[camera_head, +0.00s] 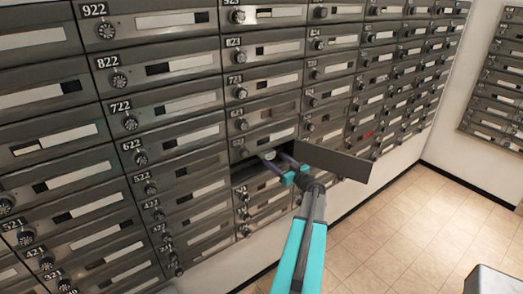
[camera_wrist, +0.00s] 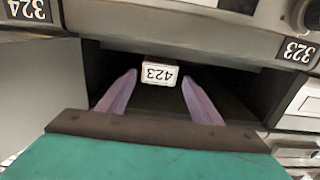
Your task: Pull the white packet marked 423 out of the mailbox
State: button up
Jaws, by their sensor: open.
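The white packet marked 423 (camera_wrist: 160,74) lies inside a dark, open mailbox compartment, its number upside down in the wrist view. In the head view, a small pale patch in the opening may be the packet, but I cannot tell. My gripper (camera_wrist: 160,79) is open, with its two purple fingers reaching into the compartment. The fingertips are apart, one on each side of the packet's front end, with a gap showing on both sides. My gripper also shows at the opening in the head view (camera_head: 275,163). The packet's far end is hidden.
The mailbox door (camera_head: 335,160) stands swung open to the right of my gripper. Closed numbered mailboxes with dial locks surround the opening. Another mailbox bank (camera_head: 497,85) is on the right wall.

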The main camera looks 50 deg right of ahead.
aim_at(271, 155)
jog(key=shift+w+d+f+b, duration=0.15)
jog(key=shift+w+b, duration=0.1)
jog(key=shift+b, duration=0.15)
jog(key=shift+b+x, duration=1.3)
jog(key=shift+b, duration=0.05)
jog(key=shift+b+x, duration=0.7)
jog(key=shift+x, duration=0.2)
jog(key=c, duration=0.8)
jog(key=shift+s+r+b, duration=0.15)
jog(key=shift+r+b, duration=0.3)
jog(key=shift+b, duration=0.5)
